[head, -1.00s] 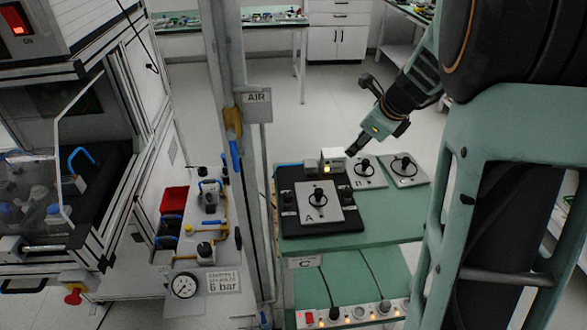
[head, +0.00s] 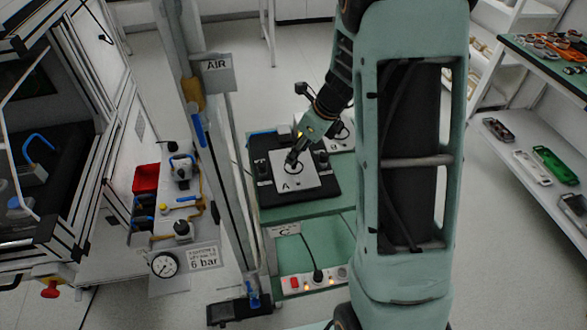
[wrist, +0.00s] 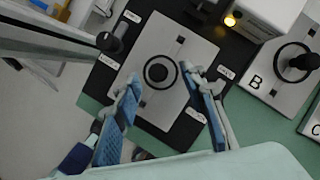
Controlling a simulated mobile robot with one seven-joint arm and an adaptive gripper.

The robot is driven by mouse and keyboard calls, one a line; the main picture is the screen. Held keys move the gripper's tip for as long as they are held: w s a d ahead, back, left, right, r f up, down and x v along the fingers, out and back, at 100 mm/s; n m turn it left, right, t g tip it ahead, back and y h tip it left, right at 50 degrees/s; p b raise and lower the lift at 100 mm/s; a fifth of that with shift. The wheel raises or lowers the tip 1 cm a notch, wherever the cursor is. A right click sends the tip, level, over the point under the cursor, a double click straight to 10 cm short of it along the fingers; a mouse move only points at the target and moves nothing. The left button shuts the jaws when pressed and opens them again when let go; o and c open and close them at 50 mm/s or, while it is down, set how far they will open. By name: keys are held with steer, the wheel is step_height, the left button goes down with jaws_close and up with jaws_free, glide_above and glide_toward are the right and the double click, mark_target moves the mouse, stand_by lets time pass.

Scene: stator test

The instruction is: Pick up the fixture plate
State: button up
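The fixture plate marked A (head: 305,183) is a light grey plate lying on a black base (head: 326,195) on the green bench. In the wrist view the plate (wrist: 182,50) shows a round black knob inside a dark ring near its middle. My gripper (head: 292,160) is over this plate, pointing down at a slant. In the wrist view my gripper (wrist: 160,75) is open, with one blue-padded finger on each side of the knob and nothing between them. I cannot tell how high the fingertips are above the plate. The arm hides part of the plate's surroundings in the head view.
Plate B (wrist: 260,75) lies to the right in the wrist view, with the edge of plate C (wrist: 313,122) beyond it. A white box with a lit lamp (wrist: 265,12) stands close behind. A metal post with an AIR sign (head: 216,70) rises left of the bench.

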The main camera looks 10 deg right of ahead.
steer(key=x, duration=0.4)
steer(key=shift+s+a, duration=0.1)
steer(key=shift+c, duration=0.4)
jaws_close()
steer(key=shift+r, duration=0.1)
